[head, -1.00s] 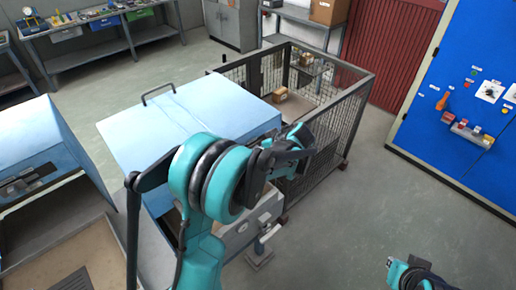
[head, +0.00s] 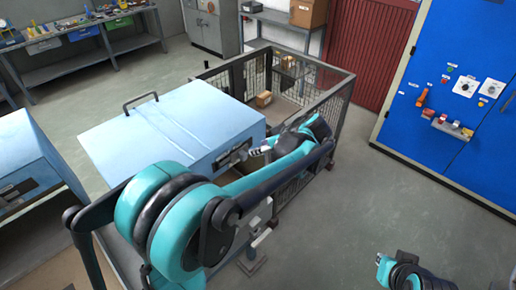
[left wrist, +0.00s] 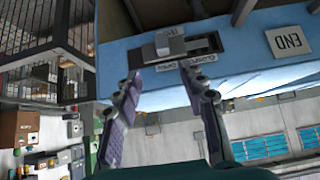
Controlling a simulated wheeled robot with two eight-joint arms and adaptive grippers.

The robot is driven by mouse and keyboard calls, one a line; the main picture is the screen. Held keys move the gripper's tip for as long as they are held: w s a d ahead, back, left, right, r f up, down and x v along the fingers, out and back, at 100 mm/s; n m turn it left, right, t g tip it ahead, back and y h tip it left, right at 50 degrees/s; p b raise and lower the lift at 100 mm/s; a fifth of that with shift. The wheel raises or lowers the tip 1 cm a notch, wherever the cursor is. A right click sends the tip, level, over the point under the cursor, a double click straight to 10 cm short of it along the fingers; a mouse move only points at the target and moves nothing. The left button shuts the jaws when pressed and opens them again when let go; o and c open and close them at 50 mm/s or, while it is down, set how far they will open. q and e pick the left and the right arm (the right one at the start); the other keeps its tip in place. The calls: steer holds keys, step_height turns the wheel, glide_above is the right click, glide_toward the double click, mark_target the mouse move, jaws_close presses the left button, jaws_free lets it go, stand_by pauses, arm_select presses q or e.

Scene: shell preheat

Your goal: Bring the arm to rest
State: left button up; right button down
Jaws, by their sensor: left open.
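My left arm reaches from the lower left past a light blue box-shaped cover (head: 165,130), bending back at the wrist. Its gripper (head: 256,152) is by the cover's front right side, small and partly hidden by my arm. In the left wrist view the gripper (left wrist: 160,72) is open, its two dark fingers spread with nothing between them. A grey sliding latch (left wrist: 170,42) on a dark labelled plate lies just beyond the fingertips, apart from them as far as I can tell. At the lower right, a teal part of my right arm (head: 405,277) shows; I see no right fingers.
A wire mesh cage (head: 335,115) with a small carton (head: 263,99) inside stands just behind my left wrist. A second blue cover (head: 30,155) is at the left. A blue panel (head: 455,95) stands at the right. The floor between cage and panel is clear.

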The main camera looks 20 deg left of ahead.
stand_by(0.4)
arm_select(q)
steer(key=s+d+f+m+t+h+b, duration=0.1)
steer(key=s+f+m+h+b, duration=0.3)
steer(key=s, duration=0.7)
steer(key=s+d+f+m+t+h+b, duration=0.2)
steer(key=s+f+m+b, duration=0.4)
steer(key=s+f+m, duration=0.3)
steer(key=s+d+h, duration=0.1)
steer(key=s+h, duration=0.1)
steer(key=shift+s+d+f+t, duration=0.3)
steer(key=shift+s+d, duration=0.1)
